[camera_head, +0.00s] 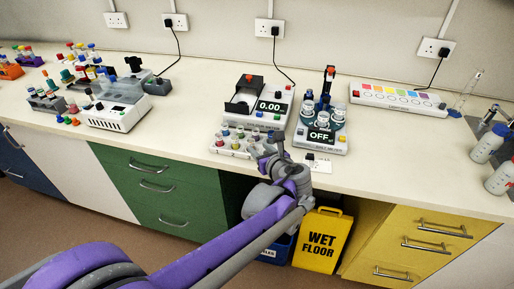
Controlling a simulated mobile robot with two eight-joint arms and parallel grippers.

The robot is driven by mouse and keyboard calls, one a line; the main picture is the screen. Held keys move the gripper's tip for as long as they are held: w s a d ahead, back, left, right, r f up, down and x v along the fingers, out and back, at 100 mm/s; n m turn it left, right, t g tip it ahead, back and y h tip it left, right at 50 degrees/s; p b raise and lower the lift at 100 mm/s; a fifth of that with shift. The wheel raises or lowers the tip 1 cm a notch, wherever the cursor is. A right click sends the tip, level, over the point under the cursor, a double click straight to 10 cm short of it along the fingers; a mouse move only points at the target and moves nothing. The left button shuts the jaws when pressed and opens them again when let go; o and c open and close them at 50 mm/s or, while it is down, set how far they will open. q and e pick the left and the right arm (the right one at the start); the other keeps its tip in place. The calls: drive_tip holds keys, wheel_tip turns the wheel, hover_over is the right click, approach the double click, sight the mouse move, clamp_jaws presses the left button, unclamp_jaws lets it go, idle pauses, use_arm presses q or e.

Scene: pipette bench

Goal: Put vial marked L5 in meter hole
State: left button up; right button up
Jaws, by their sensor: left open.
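A small white rack (217,149) with several colour-capped vials stands near the front of the bench. The labels are too small to read, so I cannot tell which vial is L5. A white meter (262,121) with a 0.00 display stands just behind the rack. A black part with a red-topped piece is on its left side; its hole is not clear to me. My left gripper (272,148) is at the right end of the rack, open, and hides part of it. I cannot see a vial held in it. My right gripper is not in view.
A white strip with coloured pads (397,99) lies further right, near bottles (487,146). Racks and another white device (113,115) fill the left. Bench between is clear.

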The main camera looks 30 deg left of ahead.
sight(252, 144)
use_arm(q)
drive_tip(key=x, duration=0.7)
drive_tip(key=shift+s+a+f, duration=0.1)
drive_tip(key=shift+a+f, duration=0.1)
drive_tip(key=shift+f, duration=0.05)
clamp_jaws()
